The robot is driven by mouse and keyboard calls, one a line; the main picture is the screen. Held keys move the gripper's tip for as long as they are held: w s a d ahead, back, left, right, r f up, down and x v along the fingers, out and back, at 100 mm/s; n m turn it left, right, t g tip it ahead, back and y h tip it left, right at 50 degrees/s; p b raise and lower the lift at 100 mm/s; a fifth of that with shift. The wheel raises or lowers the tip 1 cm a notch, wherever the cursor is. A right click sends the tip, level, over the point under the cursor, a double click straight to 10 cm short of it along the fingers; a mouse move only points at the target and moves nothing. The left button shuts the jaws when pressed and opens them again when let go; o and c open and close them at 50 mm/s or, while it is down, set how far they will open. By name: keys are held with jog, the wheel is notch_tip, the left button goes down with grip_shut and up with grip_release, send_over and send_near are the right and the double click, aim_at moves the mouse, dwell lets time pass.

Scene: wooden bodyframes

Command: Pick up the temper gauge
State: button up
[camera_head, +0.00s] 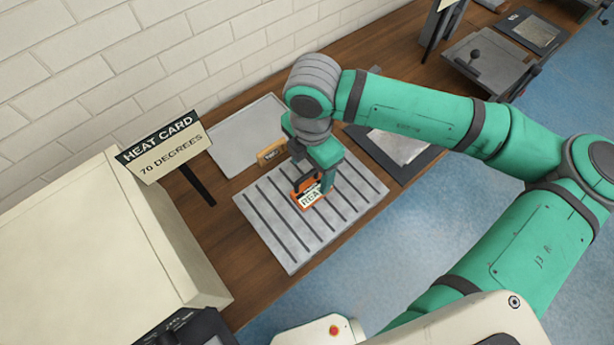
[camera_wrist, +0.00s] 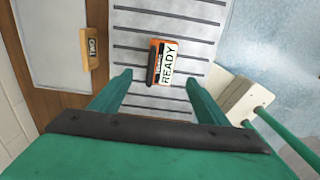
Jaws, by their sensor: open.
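An orange-edged gauge with a white label reading READY (camera_head: 309,198) lies on the slotted metal plate (camera_head: 277,238), and I take it to be the temper gauge. It also shows in the wrist view (camera_wrist: 170,62), with a dark part along its left side. My gripper (camera_head: 324,187) is over the plate, close to the gauge, and partly covers it in the head view. In the wrist view my gripper (camera_wrist: 158,77) is open and empty. The gauge appears between and just beyond the two fingertips; I cannot tell the remaining height.
A small tan block with a dark-lettered label (camera_head: 271,153) sits beside the plate, near a flat grey tray (camera_head: 240,125). A sign reading HEAT CARD 70 DEGREES (camera_head: 165,148) stands at left by a cream cabinet (camera_head: 90,240). A dark-framed panel (camera_head: 400,150) lies right of the plate.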

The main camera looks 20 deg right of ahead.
aim_at(312, 190)
notch_tip(312, 190, down, 4)
jog(key=shift+r, duration=0.1)
jog(key=shift+s+f, duration=0.2)
jog(key=shift+f, duration=0.6)
jog(key=shift+w+d+f, duration=0.1)
jog(key=shift+d+f, duration=0.05)
jog(key=shift+f, duration=2.05)
jog(key=c, duration=1.3)
